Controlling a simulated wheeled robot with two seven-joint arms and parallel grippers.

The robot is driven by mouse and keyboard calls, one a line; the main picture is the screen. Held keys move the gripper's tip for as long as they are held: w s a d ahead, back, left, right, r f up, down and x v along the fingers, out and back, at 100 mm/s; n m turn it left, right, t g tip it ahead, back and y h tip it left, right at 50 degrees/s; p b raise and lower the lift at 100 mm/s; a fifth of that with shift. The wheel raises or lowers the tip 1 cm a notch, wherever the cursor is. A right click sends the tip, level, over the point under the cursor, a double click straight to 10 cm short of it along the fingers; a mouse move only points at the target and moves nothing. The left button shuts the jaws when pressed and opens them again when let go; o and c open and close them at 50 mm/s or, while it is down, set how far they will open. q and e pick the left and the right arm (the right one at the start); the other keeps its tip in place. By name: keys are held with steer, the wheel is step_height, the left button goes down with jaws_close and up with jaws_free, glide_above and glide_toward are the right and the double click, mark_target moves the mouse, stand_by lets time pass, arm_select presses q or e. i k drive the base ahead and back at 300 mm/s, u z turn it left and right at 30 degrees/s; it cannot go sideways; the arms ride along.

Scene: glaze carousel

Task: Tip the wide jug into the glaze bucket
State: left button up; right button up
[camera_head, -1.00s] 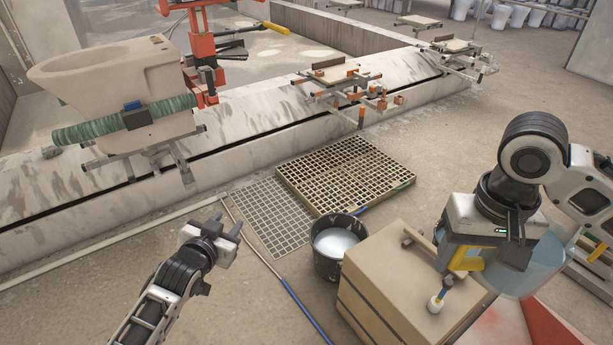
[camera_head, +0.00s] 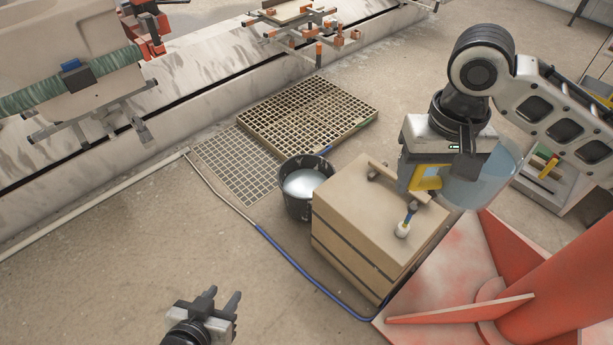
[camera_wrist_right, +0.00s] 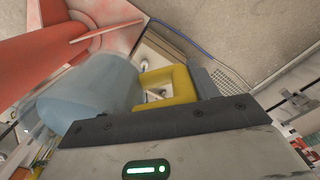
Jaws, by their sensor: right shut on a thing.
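The wide jug (camera_head: 487,172) is see-through and bluish with a yellow handle (camera_head: 428,178). My right gripper (camera_head: 432,162) is shut on this handle and holds the jug in the air, right of the cardboard box; it looks roughly upright. In the right wrist view the jug (camera_wrist_right: 85,92) is left of the yellow handle (camera_wrist_right: 168,86). The glaze bucket (camera_head: 296,207) is black, holds whitish liquid, and stands on the floor left of the box, well apart from the jug. My left gripper (camera_head: 222,303) is open and empty, low in the head view.
The cardboard box (camera_head: 350,215) stands between bucket and jug, with a brush and small pot (camera_head: 403,229) on top. Floor grates (camera_head: 308,115) lie behind the bucket. A red stand (camera_head: 470,265) is at lower right. A blue hose (camera_head: 300,270) crosses otherwise open floor.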

mark_target(299, 175)
steer(key=k, duration=0.6)
steer(key=z, duration=0.25)
steer(key=i, duration=0.95)
steer(key=u, duration=0.65)
steer(key=i, duration=0.45)
steer(key=u, duration=0.45)
